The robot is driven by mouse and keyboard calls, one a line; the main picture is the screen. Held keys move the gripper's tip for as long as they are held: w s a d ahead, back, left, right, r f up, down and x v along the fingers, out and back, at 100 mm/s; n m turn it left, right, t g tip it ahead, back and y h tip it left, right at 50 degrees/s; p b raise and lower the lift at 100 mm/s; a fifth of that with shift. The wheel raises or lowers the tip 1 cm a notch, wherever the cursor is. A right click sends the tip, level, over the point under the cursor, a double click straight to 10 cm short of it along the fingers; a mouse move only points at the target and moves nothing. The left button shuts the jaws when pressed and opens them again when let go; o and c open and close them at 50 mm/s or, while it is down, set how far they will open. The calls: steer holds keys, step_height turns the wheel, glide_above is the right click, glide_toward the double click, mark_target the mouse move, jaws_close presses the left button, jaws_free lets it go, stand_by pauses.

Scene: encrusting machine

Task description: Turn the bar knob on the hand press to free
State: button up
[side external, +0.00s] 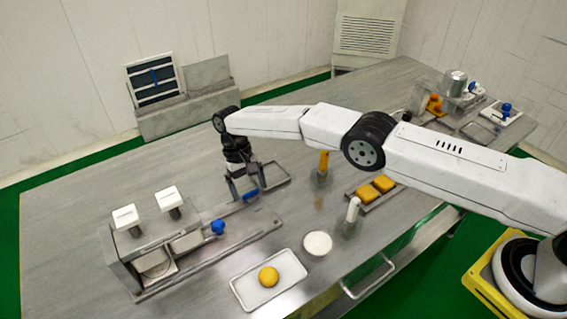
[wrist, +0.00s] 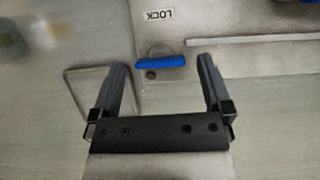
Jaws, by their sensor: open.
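The bar knob (wrist: 160,62) is a small blue bar on a grey metal plate. In the wrist view it lies almost level across the picture, below an upside-down LOCK label (wrist: 158,14). In the wrist view my gripper (wrist: 162,66) is open, with a finger to each side of the bar and a gap at both ends. I cannot tell its exact height above the knob.
A blue ball handle (side external: 217,227) stands left of my gripper. White-topped knobs (side external: 125,216) stand farther left. A thin metal frame (side external: 272,174) lies close by on the right. A white tray (side external: 250,292) with an orange ball and a white dish (side external: 317,243) are toward the front.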

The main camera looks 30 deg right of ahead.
steer(key=shift+v, duration=0.9)
step_height(320, 180, up, 7)
steer(key=shift+d, duration=0.1)
stand_by(0.4)
steer(key=s+d+r+t, duration=0.2)
steer(key=s+d+r, duration=0.1)
steer(key=d, duration=0.4)
steer(key=s+d+r+t, duration=0.2)
steer(key=s+d+r, duration=0.2)
steer(key=d, duration=0.3)
steer(key=s+d+t, duration=0.1)
steer(key=s+d, duration=0.1)
steer(key=s, duration=0.4)
steer(key=s+d+t, duration=0.1)
steer(key=s+d, duration=0.2)
steer(key=s, duration=0.4)
steer(key=s+d+f+t, duration=0.1)
steer(key=s+d, duration=0.2)
steer(key=s, duration=0.3)
steer(key=shift+s, duration=0.35)
